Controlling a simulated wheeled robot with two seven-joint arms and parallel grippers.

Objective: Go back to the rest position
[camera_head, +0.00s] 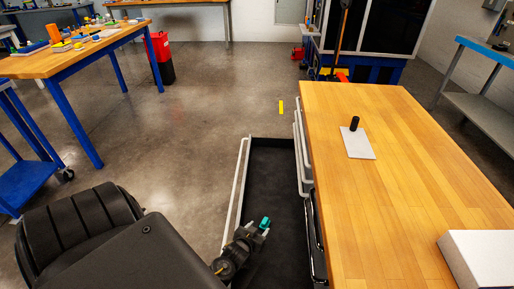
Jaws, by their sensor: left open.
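My left gripper (259,229) is low in the camera_head view, over the near part of a pulled-out drawer (272,160) with a dark floor. Its jaws are open. A small teal part shows at its fingertips; I cannot tell whether it belongs to the gripper or is a separate thing. My dark left arm fills the lower left and hides the floor there. My right gripper is not in view.
A wooden workbench (410,150) on the right bears a light plate (359,146) with a black cylinder (354,123), and a white box (481,258). A blue-legged table (75,55) stands at left. The floor between is mostly clear.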

